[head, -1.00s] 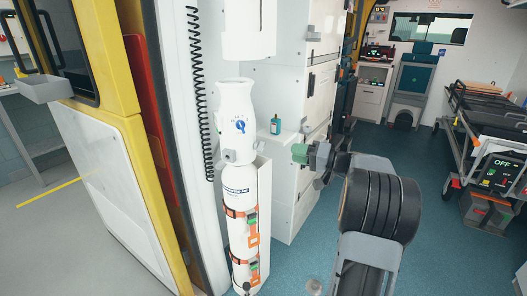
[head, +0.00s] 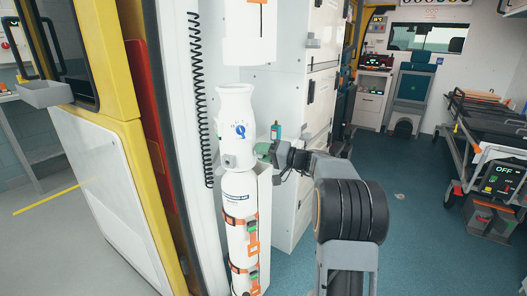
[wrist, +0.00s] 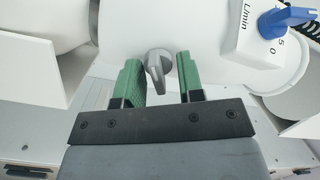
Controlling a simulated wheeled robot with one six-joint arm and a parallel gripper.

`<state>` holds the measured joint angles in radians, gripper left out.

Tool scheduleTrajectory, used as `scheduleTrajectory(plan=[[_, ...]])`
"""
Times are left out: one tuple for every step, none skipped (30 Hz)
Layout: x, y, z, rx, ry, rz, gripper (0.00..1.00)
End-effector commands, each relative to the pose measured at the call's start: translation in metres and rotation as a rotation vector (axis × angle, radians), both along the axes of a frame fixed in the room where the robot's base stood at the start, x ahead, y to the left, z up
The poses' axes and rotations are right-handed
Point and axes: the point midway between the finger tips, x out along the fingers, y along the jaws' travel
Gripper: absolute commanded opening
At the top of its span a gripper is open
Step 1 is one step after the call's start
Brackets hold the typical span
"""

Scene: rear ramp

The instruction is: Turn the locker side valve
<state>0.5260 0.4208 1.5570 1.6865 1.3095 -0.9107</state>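The side valve is a grey lever-like knob (wrist: 157,70) on a white rounded body in the wrist view. My gripper (wrist: 160,62) is open, with one green finger on each side of the knob and a gap visible on both sides. In the head view my gripper (head: 262,149) points left at the right side of the white cylinder (head: 235,105), close to it. A grey knob (head: 230,161) shows low on the cylinder's upper part there; I cannot tell whether it is the same one.
A blue flow knob (wrist: 285,20) with a scale is at upper right in the wrist view. White lockers (head: 290,90) rise behind. The stretcher (head: 490,130) is at right; the blue floor between is clear.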

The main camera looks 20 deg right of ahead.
Motion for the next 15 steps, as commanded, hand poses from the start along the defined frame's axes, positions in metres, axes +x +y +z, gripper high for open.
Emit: scheduleTrajectory(plan=[[0.0001,0.0001,0.0,0.0,0.0,0.0,0.35],[0.0001,0.0001,0.0,0.0,0.0,0.0,0.35],[0.0001,0.0001,0.0,0.0,0.0,0.0,0.35],[0.0001,0.0001,0.0,0.0,0.0,0.0,0.35],[0.0,0.0,0.0,0.0,0.0,0.0,0.35],[0.0,0.0,-0.0001,0.0,0.0,0.0,0.31],[-0.0001,0.0001,0.0,0.0,0.0,0.0,0.28],[-0.0001,0.0001,0.0,0.0,0.0,0.0,0.26],[-0.0001,0.0001,0.0,0.0,0.0,0.0,0.22],[-0.0001,0.0001,0.0001,0.0,0.0,0.0,0.19],[-0.0002,0.0002,0.0002,0.0,-0.001,0.001,0.16],[-0.0001,0.0001,0.0004,0.0,-0.001,0.001,0.12],[-0.0002,0.0002,0.0004,0.0,-0.001,0.001,0.09],[-0.0002,0.0002,0.0005,0.0,-0.001,0.001,0.06],[-0.0002,0.0003,0.0006,0.0,-0.001,0.001,0.06]])
